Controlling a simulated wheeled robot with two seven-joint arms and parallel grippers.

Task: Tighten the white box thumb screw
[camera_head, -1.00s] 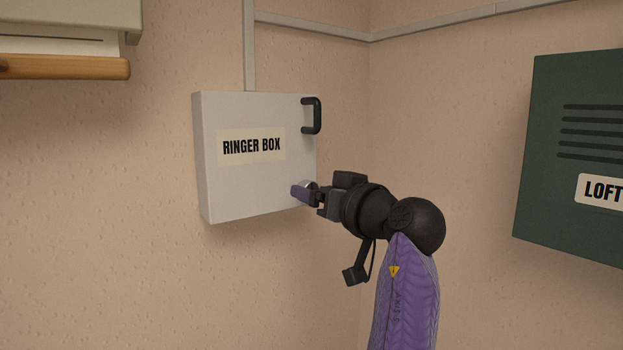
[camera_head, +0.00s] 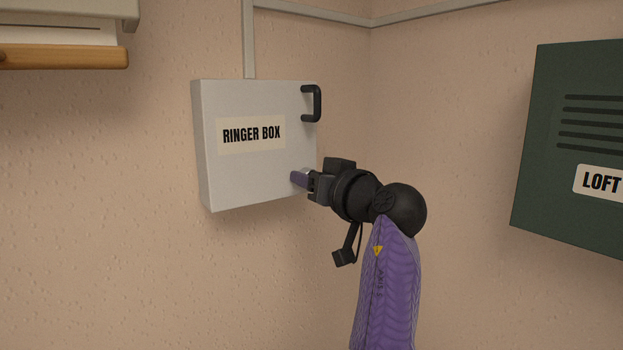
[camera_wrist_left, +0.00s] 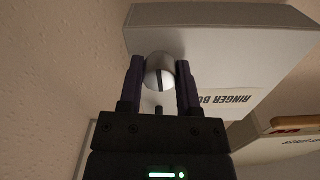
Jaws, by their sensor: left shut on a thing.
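The white box (camera_head: 240,180), labelled RINGER BOX, hangs on the left wall with its door flush and a black handle (camera_head: 312,104) at its upper right. My left gripper (camera_head: 303,178) is at the lower right corner of the door. In the left wrist view its two purple-lined fingers (camera_wrist_left: 159,82) stand on either side of the silver thumb screw (camera_wrist_left: 159,68), shut on it. The screw is a round metal head with a dark slot that runs nearly upright in that view. In the head view the fingers mostly hide the screw. My right gripper is not in view.
A green box (camera_head: 575,150) marked LOFT hangs on the right wall. A pale conduit (camera_head: 249,45) runs up from the white box. A pale unit with a wooden bar (camera_head: 65,56) sticks out at the upper left. The wall below the white box is clear.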

